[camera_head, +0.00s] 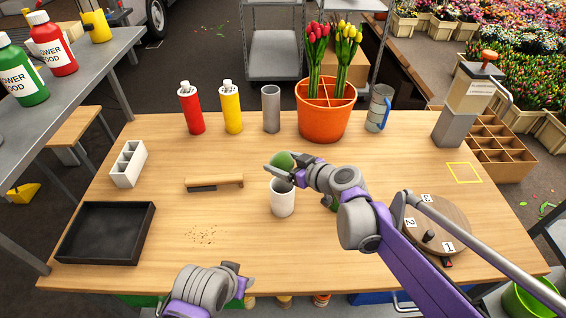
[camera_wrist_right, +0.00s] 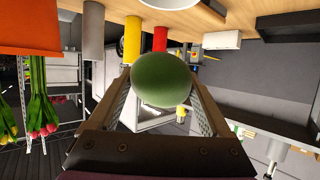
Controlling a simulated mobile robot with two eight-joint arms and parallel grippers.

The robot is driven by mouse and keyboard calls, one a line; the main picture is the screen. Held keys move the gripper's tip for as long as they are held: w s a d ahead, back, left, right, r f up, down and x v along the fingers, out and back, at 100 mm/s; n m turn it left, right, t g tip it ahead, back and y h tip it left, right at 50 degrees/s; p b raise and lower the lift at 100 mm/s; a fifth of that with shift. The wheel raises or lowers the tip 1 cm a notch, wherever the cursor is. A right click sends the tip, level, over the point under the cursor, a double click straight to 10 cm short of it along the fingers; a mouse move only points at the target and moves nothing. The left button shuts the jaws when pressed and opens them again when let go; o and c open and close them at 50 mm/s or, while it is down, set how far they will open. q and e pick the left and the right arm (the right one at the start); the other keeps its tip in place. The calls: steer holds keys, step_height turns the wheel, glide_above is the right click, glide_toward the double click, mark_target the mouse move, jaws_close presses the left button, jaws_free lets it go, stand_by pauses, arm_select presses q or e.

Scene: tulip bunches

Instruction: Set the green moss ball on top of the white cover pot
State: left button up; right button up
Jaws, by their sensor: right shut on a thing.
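The green moss ball (camera_head: 284,160) is held in my right gripper (camera_head: 281,172), just above the white cover pot (camera_head: 283,200). In the right wrist view the moss ball (camera_wrist_right: 161,80) sits between the two fingers of the gripper (camera_wrist_right: 160,95). The white pot stands upright on the table, and its rim is partly hidden by the gripper; a bit of it shows at the top of the wrist view (camera_wrist_right: 170,4). I cannot tell whether ball and rim touch. My left gripper (camera_head: 240,279) is low at the table's front edge, its fingers too unclear to judge.
On the table (camera_head: 330,260) are a brush (camera_head: 214,183), a black tray (camera_head: 105,234), a white divided holder (camera_head: 128,164) and a round numbered board (camera_head: 436,222). Red (camera_head: 190,108) and yellow (camera_head: 231,107) bottles, a grey cylinder (camera_head: 271,108) and an orange tulip pot (camera_head: 324,122) stand behind.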

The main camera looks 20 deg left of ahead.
steer(key=shift+f, duration=0.15)
steer(key=shift+f+b, duration=1.8)
steer(key=shift+f, duration=1.3)
steer(key=o, duration=1.2)
steer(key=shift+c, duration=0.2)
steer(key=shift+d, duration=0.1)
steer(key=v, duration=1)
steer(key=shift+s+d+p, duration=0.25)
steer(key=shift+p, duration=0.1)
steer(key=shift+r, duration=0.1)
